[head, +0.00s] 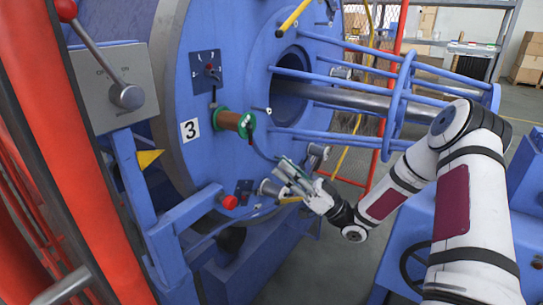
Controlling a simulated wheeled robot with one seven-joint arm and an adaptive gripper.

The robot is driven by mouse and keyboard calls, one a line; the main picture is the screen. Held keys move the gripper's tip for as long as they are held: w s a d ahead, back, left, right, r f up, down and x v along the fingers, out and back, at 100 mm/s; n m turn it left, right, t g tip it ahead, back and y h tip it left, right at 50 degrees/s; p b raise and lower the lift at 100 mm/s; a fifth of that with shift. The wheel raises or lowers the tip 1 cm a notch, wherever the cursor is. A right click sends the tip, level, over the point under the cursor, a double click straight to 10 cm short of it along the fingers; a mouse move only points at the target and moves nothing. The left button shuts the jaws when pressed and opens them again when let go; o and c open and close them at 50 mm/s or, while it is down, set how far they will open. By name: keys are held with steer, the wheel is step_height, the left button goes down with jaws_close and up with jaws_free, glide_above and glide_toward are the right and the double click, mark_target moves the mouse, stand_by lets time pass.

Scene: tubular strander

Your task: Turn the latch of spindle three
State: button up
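A white plate with a black 3 (190,130) is on the blue disc (185,75). Right of it, a spool with green flanges and brown winding (229,121) sits on a spindle that sticks out from the disc. A small dark piece (249,125) shows at the spool's outer end; its shape is too small to tell whether it is the latch or how it is turned. My gripper (283,172) is below and right of the spool, apart from it, beside a lower grey spindle. It holds nothing that I can make out. Its finger opening is unclear at this size.
A lever with a red knob (66,10) stands on a grey box (110,85) at the left. A red button (229,202) is below the spool. Blue bars and a ring (400,95) surround a central shaft at the right. A yellow bar (294,18) projects above.

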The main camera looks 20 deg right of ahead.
steer(key=v, duration=0.3)
steer(key=shift+d+f, duration=0.1)
steer(key=shift+f, duration=0.05)
stand_by(0.4)
